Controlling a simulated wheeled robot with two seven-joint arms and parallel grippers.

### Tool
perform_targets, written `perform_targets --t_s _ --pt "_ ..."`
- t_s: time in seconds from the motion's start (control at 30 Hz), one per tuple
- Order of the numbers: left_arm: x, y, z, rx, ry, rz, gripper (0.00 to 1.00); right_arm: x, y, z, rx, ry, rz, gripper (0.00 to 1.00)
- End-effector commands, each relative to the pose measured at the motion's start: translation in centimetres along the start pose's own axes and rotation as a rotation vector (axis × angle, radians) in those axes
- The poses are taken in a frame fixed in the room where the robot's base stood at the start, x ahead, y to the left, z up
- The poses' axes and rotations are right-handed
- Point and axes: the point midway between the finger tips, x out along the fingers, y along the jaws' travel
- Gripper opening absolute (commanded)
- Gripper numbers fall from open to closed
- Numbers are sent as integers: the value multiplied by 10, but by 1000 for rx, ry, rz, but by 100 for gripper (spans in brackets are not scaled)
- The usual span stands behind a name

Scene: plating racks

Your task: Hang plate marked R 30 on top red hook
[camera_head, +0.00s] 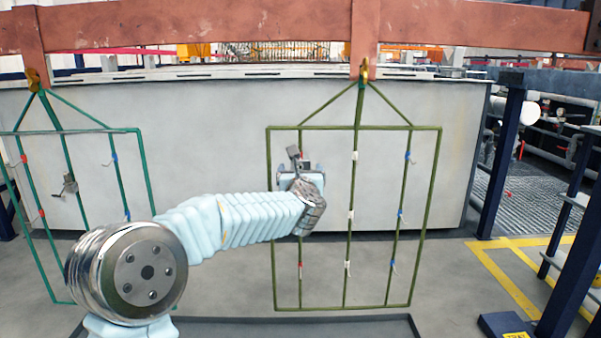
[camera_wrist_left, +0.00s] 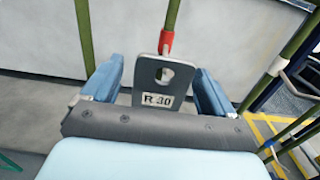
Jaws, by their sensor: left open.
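The grey plate marked R 30 (camera_wrist_left: 152,84) is between the two blue fingers of my left gripper (camera_wrist_left: 158,78) in the left wrist view, with visible gaps to both. Its upper end, with a hole, is at the red hook (camera_wrist_left: 166,42) on an olive rod. The plate appears to hang there, but the hook's seat in the hole is not clear. In the head view the plate (camera_head: 294,152) shows small and tilted at the upper left rod of the olive rack (camera_head: 437,190). My left gripper (camera_head: 299,168) is open around it. My right gripper is not in view.
The olive rack also has white hooks (camera_head: 350,214) and blue hooks (camera_head: 401,214), and a lower red hook (camera_head: 300,266). A green rack (camera_head: 147,175) at left holds another plate (camera_head: 70,184). A red-brown beam (camera_head: 200,25) runs above. A dark blue post (camera_head: 500,160) stands right.

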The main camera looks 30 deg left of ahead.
Motion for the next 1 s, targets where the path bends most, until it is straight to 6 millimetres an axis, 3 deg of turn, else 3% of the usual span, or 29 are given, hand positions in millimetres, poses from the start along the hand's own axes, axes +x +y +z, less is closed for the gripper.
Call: perform_targets --t_s 0.13,0.23,0.7,1.0 --pt "0 0 -1 0 1 0 87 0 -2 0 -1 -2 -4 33" --pt "-11 0 0 -1 -1 0 87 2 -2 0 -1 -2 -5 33" --pt "-117 0 0 -1 -1 -1 87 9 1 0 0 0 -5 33" --pt "-138 0 0 0 0 0 87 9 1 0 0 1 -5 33"
